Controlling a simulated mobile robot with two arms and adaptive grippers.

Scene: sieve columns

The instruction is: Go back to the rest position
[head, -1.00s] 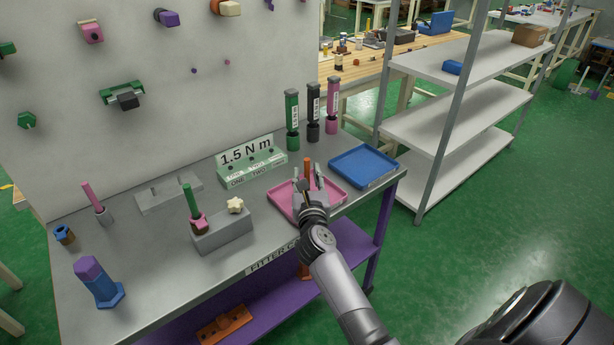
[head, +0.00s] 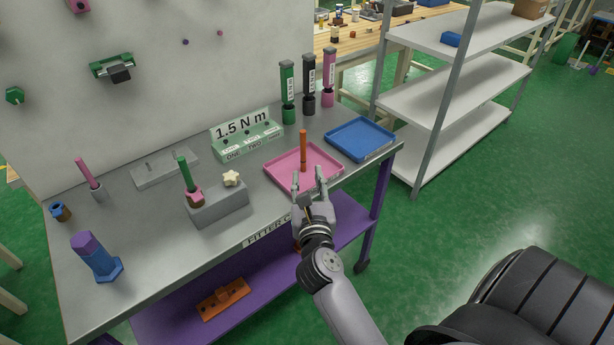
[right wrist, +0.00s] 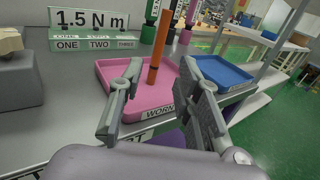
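My right gripper (head: 309,187) is open and empty at the front edge of the pink tray (head: 279,178). Its two fingers also show in the right wrist view (right wrist: 168,88), spread apart, with the pink tray (right wrist: 115,70) beyond them. An orange rod (head: 303,148) stands upright in the tray, past the fingertips and apart from them. It also shows in the right wrist view (right wrist: 158,52), between the fingers and leaning slightly. My left gripper is not in view.
A blue tray (head: 361,139) lies right of the pink one. A grey block (head: 219,207) with a green rod stands to the left. A "1.5 N m" sign (head: 241,122) and several drivers (head: 308,86) stand behind. A shelf rack (head: 455,90) is at the right; the floor in front is clear.

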